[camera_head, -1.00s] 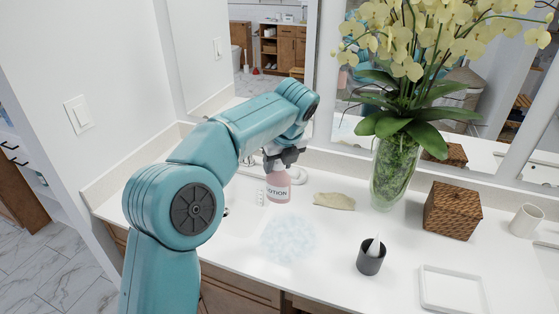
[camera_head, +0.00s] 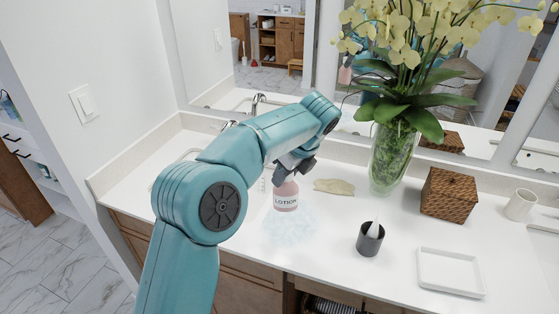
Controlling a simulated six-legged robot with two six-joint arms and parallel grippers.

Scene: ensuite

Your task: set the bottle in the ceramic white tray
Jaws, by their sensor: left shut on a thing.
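A pink lotion bottle (camera_head: 286,196) with a white label is upright near the middle of the white counter. My left gripper (camera_head: 287,172) is shut on its top, and the arm partly hides the jaws. I cannot tell whether the bottle's base touches the counter. The white ceramic tray (camera_head: 450,288) lies at the front right of the counter, shallow and empty, well to the right of the bottle. My right gripper is not in view.
A dark cup (camera_head: 370,240) with a white item stands between bottle and tray. A beige leaf-shaped dish (camera_head: 334,187), a glass vase of yellow orchids (camera_head: 393,158), a woven box (camera_head: 448,194) and a white cup (camera_head: 520,204) stand farther back. Bare counter lies in front of the box.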

